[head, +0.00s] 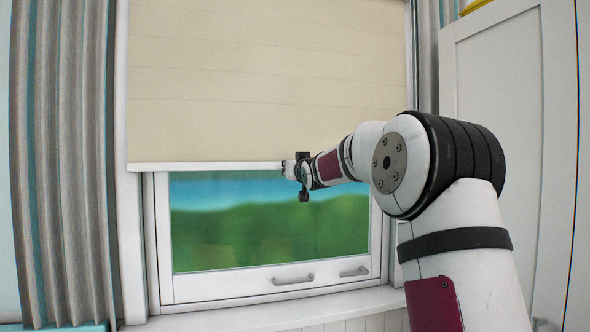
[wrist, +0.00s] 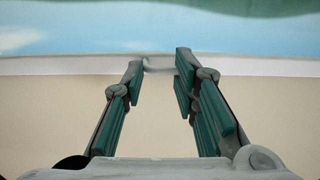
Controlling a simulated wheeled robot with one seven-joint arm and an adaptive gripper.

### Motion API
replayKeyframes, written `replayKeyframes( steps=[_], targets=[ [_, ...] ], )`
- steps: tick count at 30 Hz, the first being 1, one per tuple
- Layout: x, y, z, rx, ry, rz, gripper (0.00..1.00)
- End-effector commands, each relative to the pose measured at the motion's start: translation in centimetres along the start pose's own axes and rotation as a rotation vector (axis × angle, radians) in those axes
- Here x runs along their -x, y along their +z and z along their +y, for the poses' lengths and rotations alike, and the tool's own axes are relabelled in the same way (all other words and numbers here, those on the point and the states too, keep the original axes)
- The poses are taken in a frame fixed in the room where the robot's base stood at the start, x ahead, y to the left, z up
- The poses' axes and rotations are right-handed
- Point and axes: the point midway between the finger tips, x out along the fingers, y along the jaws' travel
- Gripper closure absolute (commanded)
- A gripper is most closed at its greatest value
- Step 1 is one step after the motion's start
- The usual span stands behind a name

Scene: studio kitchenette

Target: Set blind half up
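The beige blind (head: 260,75) hangs over the upper part of the window, with its white bottom rail (head: 205,166) level at about mid-height. My gripper (head: 287,169) is at the rail, right of its middle, in the head view. In the wrist view, the rail (wrist: 60,65) crosses the picture, with the blind's fabric below it and the outdoor scene above. My gripper's green-padded fingers (wrist: 158,72) are apart, one on each side of a small pale pull (wrist: 158,63) at the rail. I cannot tell whether the fingertips touch the pull.
The window glass (head: 260,235) shows below the blind, above a frame with two grey handles (head: 293,279). A grey curtain (head: 62,150) hangs at the left. A white cabinet (head: 500,120) stands at the right. The windowsill (head: 270,315) looks clear.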

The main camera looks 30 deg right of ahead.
Motion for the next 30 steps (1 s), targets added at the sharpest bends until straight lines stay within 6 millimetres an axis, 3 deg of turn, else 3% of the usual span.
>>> replayKeyframes(
  steps=[1,19,23,30],
  targets=[
    [-0.1,0.0,-1.1,-0.003,-0.017,0.001,0.5],
    [0.5,-0.1,-0.3,-0.002,-0.005,0.0,0.5],
    [2.1,-0.1,-0.3,0.0,-0.004,0.0,0.5],
    [6.9,-0.1,-0.3,0.001,-0.004,0.0,0.5]
  ],
)
